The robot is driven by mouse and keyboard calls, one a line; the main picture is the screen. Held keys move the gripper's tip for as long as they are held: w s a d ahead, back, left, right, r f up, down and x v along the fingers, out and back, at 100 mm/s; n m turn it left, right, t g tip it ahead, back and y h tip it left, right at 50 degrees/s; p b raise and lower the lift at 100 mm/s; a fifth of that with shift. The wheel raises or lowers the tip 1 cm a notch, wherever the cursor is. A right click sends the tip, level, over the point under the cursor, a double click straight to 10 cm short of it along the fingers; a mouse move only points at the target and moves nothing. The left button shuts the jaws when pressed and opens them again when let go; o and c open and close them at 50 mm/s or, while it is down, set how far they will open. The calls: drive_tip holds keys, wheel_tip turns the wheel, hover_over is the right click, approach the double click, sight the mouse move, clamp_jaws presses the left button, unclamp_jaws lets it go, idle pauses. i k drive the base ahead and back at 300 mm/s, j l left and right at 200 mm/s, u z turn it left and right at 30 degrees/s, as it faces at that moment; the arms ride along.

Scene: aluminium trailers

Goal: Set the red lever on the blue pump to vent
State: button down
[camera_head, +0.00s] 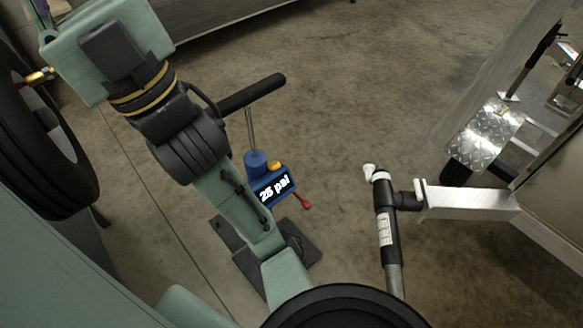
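The blue pump (256,163) stands on the concrete floor near the middle of the view. It has a long black crossbar handle (262,91) on a thin rod and a yellow knob (274,166). A lit display (274,189) on it reads about 25 psi. The red lever (304,202) sticks out at the pump's lower right, its round red end clear of the body. My green and black arm passes just left of the pump and partly covers its surroundings. I cannot make out my gripper's fingertips in this view.
A dark flat plate (303,243) lies below the pump, partly behind my arm. A black and silver jack (387,225) on an aluminium beam (470,203) stands to the right. A tyre (40,150) is at the left. Open floor lies between pump and jack.

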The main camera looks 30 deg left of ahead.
sight(307, 205)
drive_tip(key=u, duration=0.5)
drive_tip(key=k+l+u, duration=0.1)
drive_tip(key=l+u, duration=0.15)
drive_tip(key=u, duration=0.15)
drive_tip(key=k+l+u, duration=0.1)
drive_tip(key=u, duration=0.3)
drive_tip(key=k+l+u, duration=0.15)
drive_tip(key=u, duration=0.25)
drive_tip(key=k+l+u, duration=0.2)
drive_tip(key=k+l, duration=0.2)
drive_tip(key=k+l+u, duration=0.15)
drive_tip(key=k+l, duration=0.15)
drive_tip(key=k, duration=0.35)
